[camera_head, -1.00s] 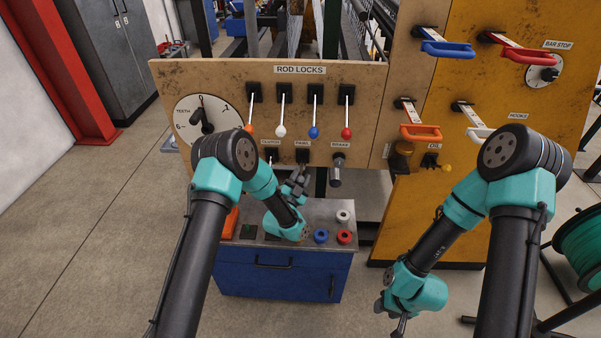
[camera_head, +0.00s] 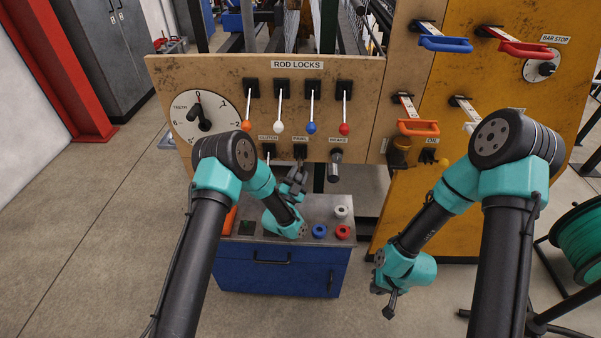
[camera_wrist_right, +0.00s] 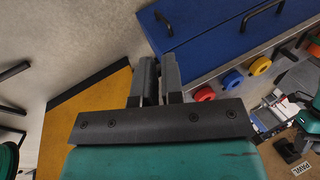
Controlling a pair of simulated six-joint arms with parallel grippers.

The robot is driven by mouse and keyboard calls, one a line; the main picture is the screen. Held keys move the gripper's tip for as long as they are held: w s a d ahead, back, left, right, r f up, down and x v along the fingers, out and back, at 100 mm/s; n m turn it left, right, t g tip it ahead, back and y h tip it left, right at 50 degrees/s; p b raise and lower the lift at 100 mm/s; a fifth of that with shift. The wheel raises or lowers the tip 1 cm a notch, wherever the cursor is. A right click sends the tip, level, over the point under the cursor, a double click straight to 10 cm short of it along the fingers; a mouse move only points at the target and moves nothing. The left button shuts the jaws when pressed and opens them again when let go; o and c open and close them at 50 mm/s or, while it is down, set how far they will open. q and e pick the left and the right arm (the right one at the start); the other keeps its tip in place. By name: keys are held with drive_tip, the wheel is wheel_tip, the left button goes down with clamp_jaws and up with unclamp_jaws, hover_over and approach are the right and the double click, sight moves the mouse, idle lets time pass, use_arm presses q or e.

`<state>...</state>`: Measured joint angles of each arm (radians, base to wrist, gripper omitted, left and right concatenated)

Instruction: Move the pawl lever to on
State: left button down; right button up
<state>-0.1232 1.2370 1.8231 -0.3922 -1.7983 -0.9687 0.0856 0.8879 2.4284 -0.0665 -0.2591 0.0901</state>
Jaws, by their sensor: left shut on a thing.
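The pawl lever's black mount (camera_head: 300,151) sits under the PAWL label on the wooden panel, between the clutch and brake levers. My left gripper (camera_head: 297,175) is just below this mount, shut on the pawl lever. The gripper hides most of the lever, so its exact tilt is unclear. The right wrist view also shows my left gripper (camera_wrist_right: 272,112) close to the mount (camera_wrist_right: 289,150) and the PAWL label. My right gripper (camera_head: 389,306) hangs low at the right, away from the panel. Its fingers (camera_wrist_right: 159,65) look shut and empty.
The brake lever (camera_head: 335,168) stands just right of my left gripper. Rod lock levers with coloured knobs (camera_head: 311,128) hang above it. A blue cabinet (camera_head: 270,270) with coloured rings on top is below. Open floor lies in front.

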drive_tip(key=shift+n, duration=0.5)
drive_tip(key=w+a+r, duration=0.1)
drive_tip(key=w+a, duration=0.1)
drive_tip(key=w, duration=0.1)
drive_tip(key=w+a+r, duration=0.1)
drive_tip(key=w+r, duration=0.1)
drive_tip(key=w, duration=0.1)
drive_tip(key=w+a+r, duration=0.2)
drive_tip(key=w, duration=0.2)
drive_tip(key=shift+a+r, duration=0.2)
drive_tip(key=shift+a, duration=0.15)
clamp_jaws()
drive_tip(key=t+h, duration=0.2)
drive_tip(key=t, duration=0.1)
approach(300, 175)
drive_tip(key=w+d+v, duration=0.1)
drive_tip(key=v, duration=0.6)
drive_tip(key=shift+f+n, duration=0.15)
drive_tip(key=shift+n, duration=0.25)
use_arm(q)
drive_tip(key=shift+r, duration=0.1)
use_arm(e)
drive_tip(key=shift+s+a+x, duration=0.15)
drive_tip(key=shift+x, duration=2.15)
drive_tip(key=shift+s+a+x, duration=0.15)
drive_tip(key=shift+a+x, duration=0.05)
drive_tip(key=shift+x, duration=2.1)
drive_tip(key=shift+s+a+x, duration=0.1)
drive_tip(key=shift+a+x, duration=0.05)
drive_tip(key=shift+x, duration=2.15)
